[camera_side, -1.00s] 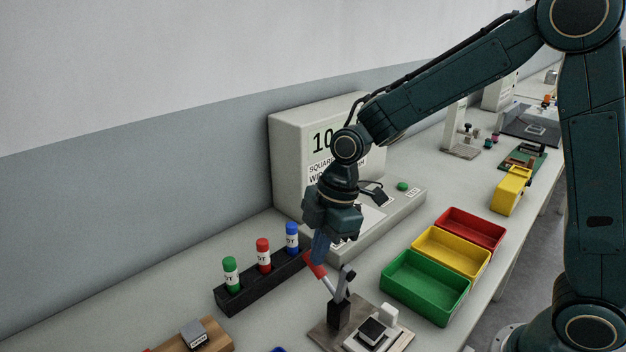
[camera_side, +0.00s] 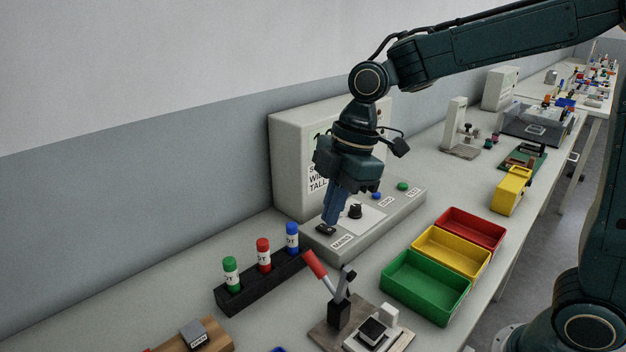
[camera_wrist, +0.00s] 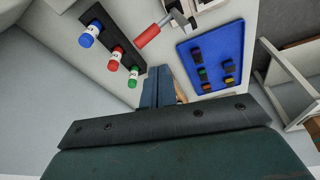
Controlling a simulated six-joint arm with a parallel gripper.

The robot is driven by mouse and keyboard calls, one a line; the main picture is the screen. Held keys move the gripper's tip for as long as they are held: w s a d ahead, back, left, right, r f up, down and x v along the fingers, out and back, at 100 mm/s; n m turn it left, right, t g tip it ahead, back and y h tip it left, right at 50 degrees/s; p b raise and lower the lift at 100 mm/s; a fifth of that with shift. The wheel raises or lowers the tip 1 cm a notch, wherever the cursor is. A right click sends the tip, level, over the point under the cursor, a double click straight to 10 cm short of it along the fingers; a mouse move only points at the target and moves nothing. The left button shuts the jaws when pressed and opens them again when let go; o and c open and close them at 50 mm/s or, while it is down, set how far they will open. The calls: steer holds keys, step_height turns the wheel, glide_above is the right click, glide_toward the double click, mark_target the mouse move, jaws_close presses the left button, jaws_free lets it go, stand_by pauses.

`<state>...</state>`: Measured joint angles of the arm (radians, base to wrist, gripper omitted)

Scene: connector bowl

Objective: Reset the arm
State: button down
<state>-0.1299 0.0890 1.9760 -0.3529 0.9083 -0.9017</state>
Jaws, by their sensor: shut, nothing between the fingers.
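My gripper (camera_side: 333,208) is shut and empty, pointing down in the side view, in front of the grey instrument box and over its sloped control panel (camera_side: 380,213). In the wrist view its blue fingers (camera_wrist: 161,85) are together. The red-handled lever (camera_side: 314,264) of a toggle clamp stands just below and left of the gripper, apart from it. The clamp also shows in the wrist view (camera_wrist: 150,35). Part of the instrument's display is hidden behind my wrist.
A black rack (camera_side: 262,280) holds green, red and blue capped tubes. Green (camera_side: 428,312), yellow (camera_side: 452,272) and red (camera_side: 486,215) bins stand to the right. A blue tray (camera_wrist: 187,68) with small connectors shows in the wrist view. The space above the bins is clear.

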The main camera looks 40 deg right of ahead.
steer(key=shift+v, duration=1.7)
steer(key=shift+w, duration=0.15)
steer(key=s+d+m+t+h, duration=0.1)
steer(key=s+d+m+t, duration=0.1)
steer(key=s+d+m, duration=0.3)
steer(key=s+d+m+t+h, duration=0.1)
steer(key=s+d+m, duration=0.4)
steer(key=s+m, duration=0.5)
steer(key=s+t, duration=0.1)
steer(key=s, duration=0.2)
steer(key=shift+s+d+r+h, duration=0.15)
steer(key=shift+s+d+h, duration=0.05)
steer(key=shift+h, duration=0.2)
